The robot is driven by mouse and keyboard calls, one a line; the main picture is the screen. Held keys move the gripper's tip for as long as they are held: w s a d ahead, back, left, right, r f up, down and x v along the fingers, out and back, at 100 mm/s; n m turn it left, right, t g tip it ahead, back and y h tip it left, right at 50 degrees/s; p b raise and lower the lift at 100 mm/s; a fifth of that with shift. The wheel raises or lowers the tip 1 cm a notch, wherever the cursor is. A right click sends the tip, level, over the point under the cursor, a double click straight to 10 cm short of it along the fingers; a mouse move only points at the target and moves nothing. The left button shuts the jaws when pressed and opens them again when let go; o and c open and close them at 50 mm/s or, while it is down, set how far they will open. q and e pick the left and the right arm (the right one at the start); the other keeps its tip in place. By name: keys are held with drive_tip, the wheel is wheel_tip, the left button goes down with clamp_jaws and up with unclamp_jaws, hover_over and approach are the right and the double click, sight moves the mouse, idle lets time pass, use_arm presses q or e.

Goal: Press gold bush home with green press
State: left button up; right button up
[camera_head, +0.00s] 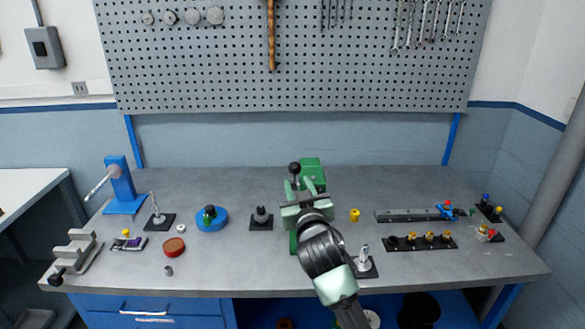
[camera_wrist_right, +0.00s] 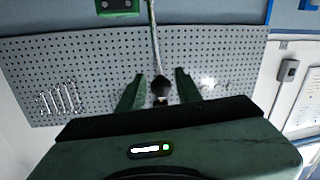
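The green press (camera_head: 312,173) stands mid-bench, partly hidden behind my right arm. Its lever with a black ball knob (camera_head: 295,168) rises at the left of the press. My right gripper (camera_head: 301,186) is at the press, close to the knob. In the right wrist view my gripper (camera_wrist_right: 158,88) has its fingers spread, with the black knob (camera_wrist_right: 160,86) between them and gaps on both sides. The lever rod runs up from the knob toward a green block (camera_wrist_right: 118,8). A yellow-gold bush (camera_head: 355,215) stands on the bench right of the press. The press's lower part is hidden.
A black rack with gold-topped pieces (camera_head: 420,242) and a grey rail (camera_head: 405,215) lie to the right. A dark post on a black base (camera_head: 261,218) and a blue round fixture (camera_head: 212,219) stand to the left. A pegboard (camera_head: 230,70) hangs behind.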

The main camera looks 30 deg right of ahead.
sight(294, 178)
drive_tip(key=p+x, duration=0.2)
drive_tip(key=x, duration=0.5)
drive_tip(key=shift+d, duration=0.1)
drive_tip(key=shift+w+p, duration=0.25)
drive_tip(key=shift+p, duration=0.05)
drive_tip(key=shift+d, duration=0.1)
drive_tip(key=shift+c, duration=0.3)
drive_tip(key=shift+f, duration=0.1)
clamp_jaws()
drive_tip(key=shift+f, duration=0.1)
idle(0.5)
